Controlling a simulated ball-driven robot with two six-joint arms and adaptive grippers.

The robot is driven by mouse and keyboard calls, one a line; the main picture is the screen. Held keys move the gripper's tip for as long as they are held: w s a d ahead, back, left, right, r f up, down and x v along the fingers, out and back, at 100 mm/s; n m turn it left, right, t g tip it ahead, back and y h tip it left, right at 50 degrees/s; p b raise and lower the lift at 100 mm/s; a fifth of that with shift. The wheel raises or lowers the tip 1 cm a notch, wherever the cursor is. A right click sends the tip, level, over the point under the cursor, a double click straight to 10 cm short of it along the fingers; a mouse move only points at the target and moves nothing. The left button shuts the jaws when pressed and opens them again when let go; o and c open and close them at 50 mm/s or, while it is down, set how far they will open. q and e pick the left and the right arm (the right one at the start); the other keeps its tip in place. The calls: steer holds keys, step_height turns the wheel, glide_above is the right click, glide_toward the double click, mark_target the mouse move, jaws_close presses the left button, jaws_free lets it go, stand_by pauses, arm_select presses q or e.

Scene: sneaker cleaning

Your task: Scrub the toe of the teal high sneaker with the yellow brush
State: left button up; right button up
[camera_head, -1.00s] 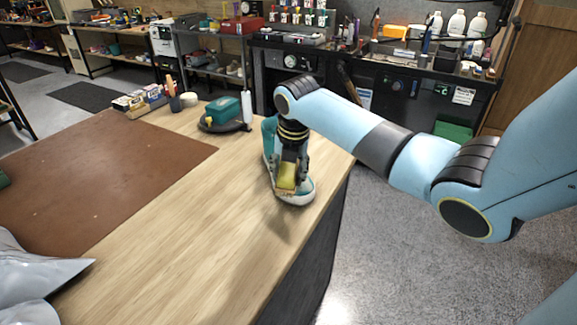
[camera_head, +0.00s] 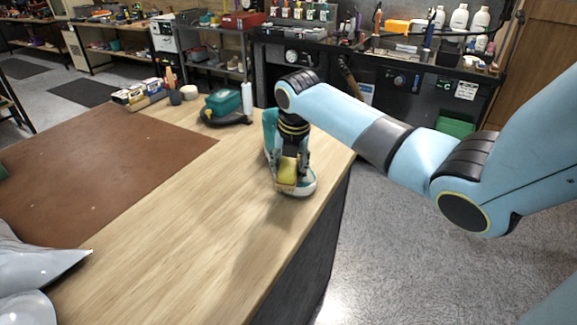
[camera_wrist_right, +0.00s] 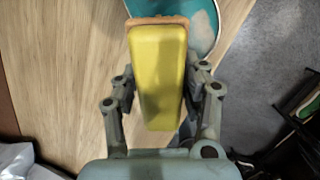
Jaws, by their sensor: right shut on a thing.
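The teal high sneaker (camera_head: 269,130) stands on the wooden table near its right edge, its white toe (camera_head: 306,184) toward me. My right gripper (camera_head: 290,165) is shut on the yellow brush (camera_head: 287,172) and holds it over the toe end, hiding part of the shoe. In the right wrist view the yellow brush (camera_wrist_right: 158,75) lies between the two fingers, with the teal and white toe (camera_wrist_right: 205,25) just beyond its far end. My left gripper is not in view.
A brown mat (camera_head: 90,175) covers the table's left part. A teal and black device (camera_head: 222,106), a white cylinder (camera_head: 247,98) and small boxes (camera_head: 138,95) stand at the back. A crumpled grey thing (camera_head: 30,275) lies front left. The table's middle is clear.

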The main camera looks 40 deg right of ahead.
steer(key=shift+b+x, duration=0.75)
steer(key=shift+x, duration=0.3)
